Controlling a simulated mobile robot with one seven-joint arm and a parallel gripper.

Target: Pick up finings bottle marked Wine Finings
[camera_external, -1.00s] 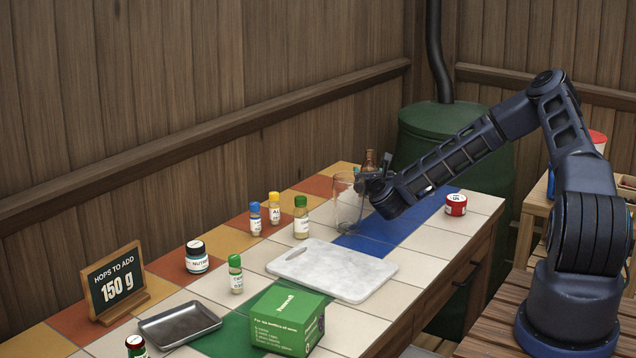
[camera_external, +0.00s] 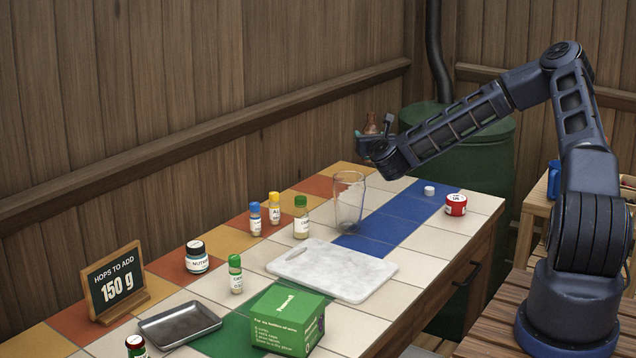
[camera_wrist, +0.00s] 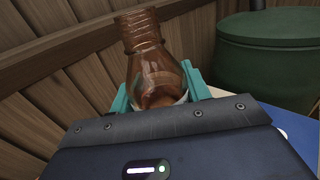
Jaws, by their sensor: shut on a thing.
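My gripper (camera_external: 372,134) is shut on an amber glass bottle (camera_wrist: 155,65) with a threaded, uncapped neck. The bottle sits upright between the teal fingers in the wrist view, and its label is hidden, so I cannot read it. In the external view the bottle (camera_external: 370,121) shows small above the far end of the tiled table, lifted clear of it. A small white cap (camera_external: 429,190) lies on the blue tiles to the right, below my arm.
A clear glass jug (camera_external: 349,203) stands just below my gripper. Several small bottles, a white board (camera_external: 333,270), a green box (camera_external: 287,320) and a metal tray (camera_external: 180,324) stand nearer. A green barrel (camera_external: 470,150) is behind.

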